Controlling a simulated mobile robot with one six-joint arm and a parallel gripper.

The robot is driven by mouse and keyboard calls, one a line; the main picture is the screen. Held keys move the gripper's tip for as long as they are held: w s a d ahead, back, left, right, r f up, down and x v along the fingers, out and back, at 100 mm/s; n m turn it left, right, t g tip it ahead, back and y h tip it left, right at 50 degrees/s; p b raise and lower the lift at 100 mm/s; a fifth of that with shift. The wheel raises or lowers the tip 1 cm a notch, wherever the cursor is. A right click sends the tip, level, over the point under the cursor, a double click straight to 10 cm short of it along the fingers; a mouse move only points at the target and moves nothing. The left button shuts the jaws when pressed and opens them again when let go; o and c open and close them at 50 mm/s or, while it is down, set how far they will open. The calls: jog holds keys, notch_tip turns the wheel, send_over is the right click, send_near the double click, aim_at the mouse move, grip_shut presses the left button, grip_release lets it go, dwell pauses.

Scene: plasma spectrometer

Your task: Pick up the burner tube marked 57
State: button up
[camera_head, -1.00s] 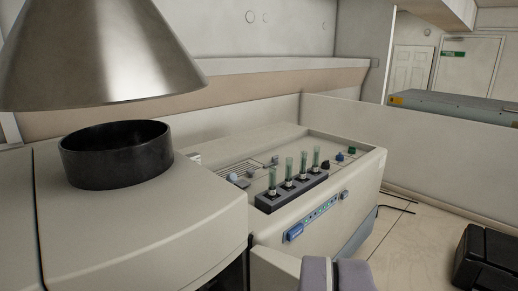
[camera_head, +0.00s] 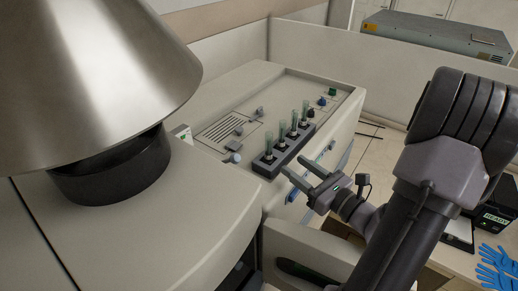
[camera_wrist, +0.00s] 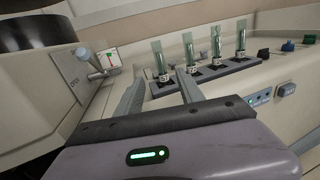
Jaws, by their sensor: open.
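Several green-tinted glass burner tubes stand upright in a row in a dark rack (camera_head: 269,171) on the cream instrument. The nearest tube (camera_head: 269,142) is the leftmost tube in the wrist view (camera_wrist: 158,55). Each tube has a small pale label near its base, too small to read, so I cannot tell which is marked 57. My gripper (camera_head: 295,166) is open and empty, at the front edge of the rack, its fingers pointing toward the near end. In the wrist view, the leftmost tube appears beyond and between the two fingers (camera_wrist: 160,82).
A large metal cone (camera_head: 90,70) hangs over a black collar (camera_head: 110,175) at left. Coloured knobs (camera_head: 322,101) lie beyond the rack, and a knob (camera_head: 234,157) lies left of it. Blue gloves (camera_head: 497,268) lie on the right bench. Open space lies above the tubes.

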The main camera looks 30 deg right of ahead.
aim_at(270, 149)
jog(key=w, duration=0.3)
jog(key=w+a+p, duration=0.1)
jog(key=w, duration=0.2)
jog(key=w+p, duration=0.1)
jog(key=w, duration=0.2)
jog(key=shift+w+a+f, duration=0.1)
jog(key=shift+w+a, duration=0.15)
jog(key=shift+w, duration=0.05)
jog(key=p, duration=0.1)
jog(key=w+p, duration=0.1)
jog(key=w+r+p, duration=0.1)
jog(key=shift+d, duration=0.25)
jog(key=w, duration=0.2)
jog(key=w+f, duration=0.1)
jog(key=shift+w+a, duration=0.25)
jog(key=shift+s+r, duration=0.1)
jog(key=shift+s, duration=0.15)
jog(key=shift+s+d+r, duration=0.1)
jog(key=shift+s, duration=0.15)
jog(key=c, duration=0.7)
jog(key=shift+w, duration=0.15)
grip_shut()
